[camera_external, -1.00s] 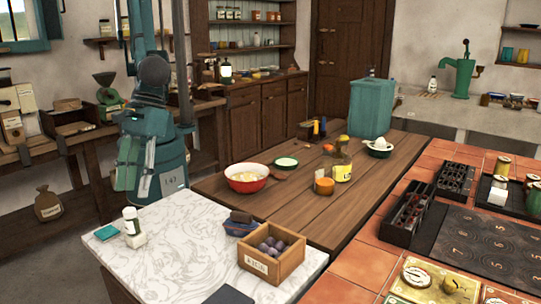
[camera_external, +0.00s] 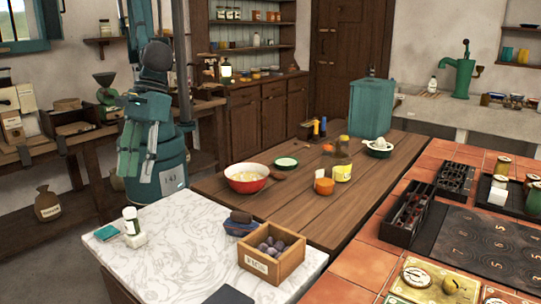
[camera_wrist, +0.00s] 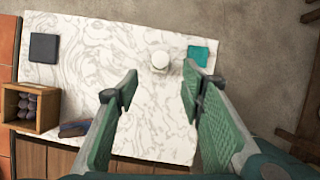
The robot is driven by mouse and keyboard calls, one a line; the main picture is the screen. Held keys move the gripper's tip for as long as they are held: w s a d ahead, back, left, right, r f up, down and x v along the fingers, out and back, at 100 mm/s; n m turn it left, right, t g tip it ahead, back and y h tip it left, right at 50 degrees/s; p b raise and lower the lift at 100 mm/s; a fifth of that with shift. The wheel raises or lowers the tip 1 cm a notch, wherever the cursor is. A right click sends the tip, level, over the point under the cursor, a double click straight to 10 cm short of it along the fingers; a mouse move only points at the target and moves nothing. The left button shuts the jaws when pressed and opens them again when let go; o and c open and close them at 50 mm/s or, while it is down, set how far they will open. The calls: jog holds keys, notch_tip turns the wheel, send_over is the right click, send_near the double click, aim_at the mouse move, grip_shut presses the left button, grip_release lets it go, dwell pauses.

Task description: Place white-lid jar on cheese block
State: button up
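In the external view, my gripper (camera_external: 138,176) is above and behind the counter.
A flat teal square (camera_external: 106,232) lies left of the jar. A dark square (camera_wrist: 43,47) lies at a counter corner. The marble (camera_external: 185,255) between is clear.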

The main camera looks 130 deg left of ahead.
jog(key=a+r+m+t+y, duration=0.1)
jog(key=a+r+m, duration=0.3)
jog(key=a, duration=0.6)
jog(key=s+a+r+m+t+y, duration=0.1)
jog(key=a+r+m+t+y, duration=0.1)
jog(key=a+r+m, duration=0.3)
jog(key=s+a+r+m+t+y, duration=0.1)
jog(key=a+r+m+t, duration=0.2)
jog(key=a+m, duration=0.7)
jog(key=shift+s+a+r+m+y, duration=0.3)
jog(key=shift+a+r, duration=0.8)
jog(key=shift+a, duration=2.05)
jog(key=shift+w, duration=0.1)
